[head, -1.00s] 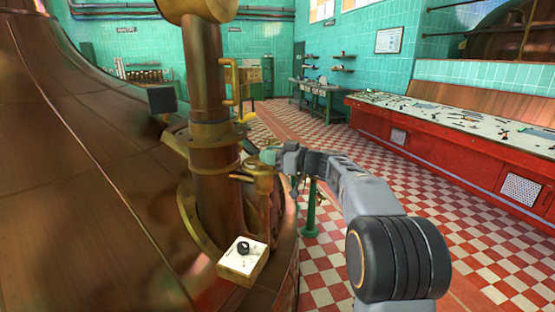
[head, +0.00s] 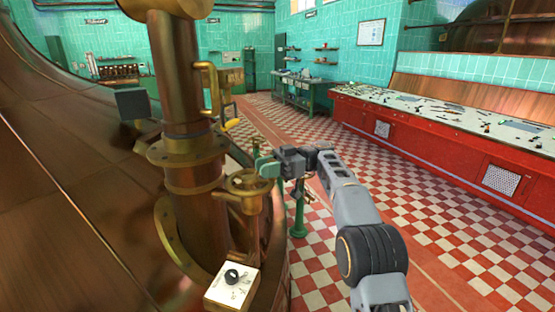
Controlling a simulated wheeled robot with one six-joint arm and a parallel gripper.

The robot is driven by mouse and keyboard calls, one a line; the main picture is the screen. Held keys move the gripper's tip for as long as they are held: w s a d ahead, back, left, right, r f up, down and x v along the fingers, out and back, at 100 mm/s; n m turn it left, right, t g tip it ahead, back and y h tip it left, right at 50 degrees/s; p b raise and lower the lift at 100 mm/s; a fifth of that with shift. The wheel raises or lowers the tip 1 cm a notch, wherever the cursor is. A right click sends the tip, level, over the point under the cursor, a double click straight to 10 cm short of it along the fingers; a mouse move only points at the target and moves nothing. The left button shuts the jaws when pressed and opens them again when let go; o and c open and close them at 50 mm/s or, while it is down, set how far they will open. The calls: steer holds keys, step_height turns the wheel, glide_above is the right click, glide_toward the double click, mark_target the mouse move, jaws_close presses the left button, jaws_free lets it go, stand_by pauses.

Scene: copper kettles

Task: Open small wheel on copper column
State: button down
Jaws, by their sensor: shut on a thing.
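The copper column (head: 177,75) rises at the left of the middle in the head view, with a brass flange partway up. A small brass wheel (head: 243,184) sits on a short valve stem at the column's right side. My gripper (head: 261,168) reaches in from the right, and its greenish fingers are shut on the rim of the wheel at its far right side. The exact contact of the fingers is small and partly hard to make out.
A white box with a black knob (head: 232,276) stands below the wheel. A yellow-handled brass pipe (head: 212,92) is on the column above. The large copper kettle (head: 70,190) fills the left. A green post (head: 299,215) stands behind my arm. Checkered floor lies open at right, before a red console (head: 430,140).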

steer(key=shift+w+n+g+h+p, duration=0.1)
steer(key=shift+n+g+h+p, duration=0.35)
steer(key=shift+g, duration=0.25)
steer(key=c, duration=1.1)
jaws_free()
steer(key=shift+a, duration=0.1)
steer(key=shift+o, duration=1.2)
